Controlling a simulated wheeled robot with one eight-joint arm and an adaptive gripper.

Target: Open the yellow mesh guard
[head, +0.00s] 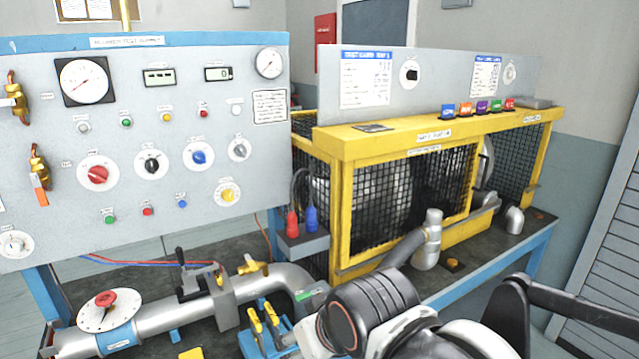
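The yellow mesh guard (343,215) stands on the bench at the right of the picture. It has a yellow frame with dark mesh panels (445,185), and its front looks closed. A large pale rounded machine body shows dimly behind the mesh. Labels (434,135) sit along its top yellow rail. Parts of my arm (370,310) fill the bottom middle and right, in front of the bench and below the guard. My gripper's fingertips cannot be made out in this view, so its distance from the guard is unclear.
A grey control panel (130,215) with gauges and knobs stands at the left. Grey pipes (160,318) with valves run along the bench front, and an upright pipe elbow (430,240) stands before the guard. A sign board (430,85) rises behind its top.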

